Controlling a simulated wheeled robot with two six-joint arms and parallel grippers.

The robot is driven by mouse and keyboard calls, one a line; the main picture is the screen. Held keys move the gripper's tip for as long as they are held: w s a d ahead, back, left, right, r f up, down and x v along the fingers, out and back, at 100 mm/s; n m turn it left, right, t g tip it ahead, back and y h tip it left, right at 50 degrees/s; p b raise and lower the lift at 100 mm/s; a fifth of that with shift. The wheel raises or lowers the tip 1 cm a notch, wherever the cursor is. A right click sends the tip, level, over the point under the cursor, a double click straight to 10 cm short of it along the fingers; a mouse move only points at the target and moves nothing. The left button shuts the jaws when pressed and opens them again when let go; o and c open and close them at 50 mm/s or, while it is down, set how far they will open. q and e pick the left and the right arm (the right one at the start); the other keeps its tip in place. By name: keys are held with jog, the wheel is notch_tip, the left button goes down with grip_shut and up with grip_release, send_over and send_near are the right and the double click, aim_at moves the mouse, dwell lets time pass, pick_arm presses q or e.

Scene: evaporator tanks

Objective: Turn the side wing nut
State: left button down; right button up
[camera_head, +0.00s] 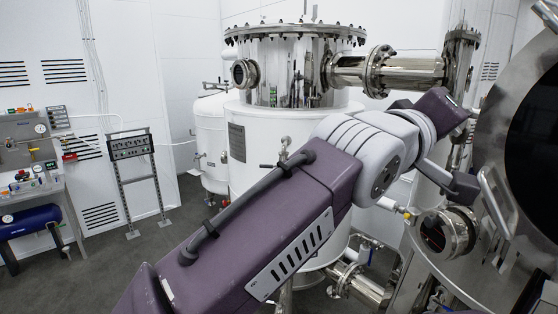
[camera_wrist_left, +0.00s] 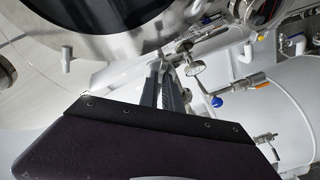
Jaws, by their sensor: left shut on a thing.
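My left arm reaches across the head view from the lower left. Its gripper (camera_head: 466,186) is by the rim of the big round tank door at the right. In the left wrist view my gripper (camera_wrist_left: 163,66) points at the steel rim beside the dark round window. Its fingers are shut on the side wing nut, which the fingers largely hide. A small steel T-shaped knob (camera_wrist_left: 67,59) stands on the door face to the left, apart from my fingers. My right gripper is in neither view.
A tall white and steel tank (camera_head: 265,145) stands behind my arm.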

pick_arm(q)
jog(key=shift+f, duration=0.2)
jog(key=shift+n+b, duration=0.4)
jog(key=shift+n, duration=1.3)
jog(key=c, duration=1.6)
grip_release()
jog(key=shift+o, duration=0.7)
jog(key=shift+w+d+r, duration=0.1)
jog(key=shift+w+d, duration=0.05)
